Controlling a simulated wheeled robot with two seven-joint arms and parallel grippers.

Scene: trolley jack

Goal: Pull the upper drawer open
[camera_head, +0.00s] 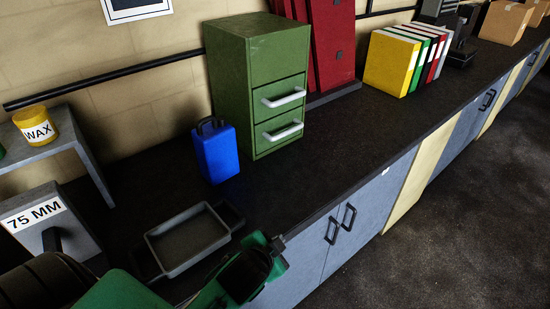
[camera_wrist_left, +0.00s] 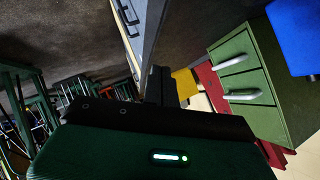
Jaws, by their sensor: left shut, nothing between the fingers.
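A green cabinet (camera_head: 232,88) stands on the dark worktop against the wall. Its front has an upper drawer with a white bar handle (camera_head: 284,97) and a lower drawer with a similar handle (camera_head: 283,131). Both drawers look shut. The left wrist view is roughly upside down and shows the cabinet (camera_wrist_left: 243,50) at right, with the upper handle (camera_wrist_left: 243,96) below the lower one (camera_wrist_left: 233,65). My left gripper (camera_head: 278,243) is shut and empty near the worktop's front edge, nearer than the cabinet and apart from it. It also shows in the wrist view (camera_wrist_left: 158,84).
A blue can (camera_head: 215,152) stands left of the cabinet. A grey tray (camera_head: 165,266) lies by my left arm. Red panels (camera_head: 333,45) and several binders (camera_head: 390,62) stand to the right. The worktop (camera_head: 330,140) before the drawers is clear.

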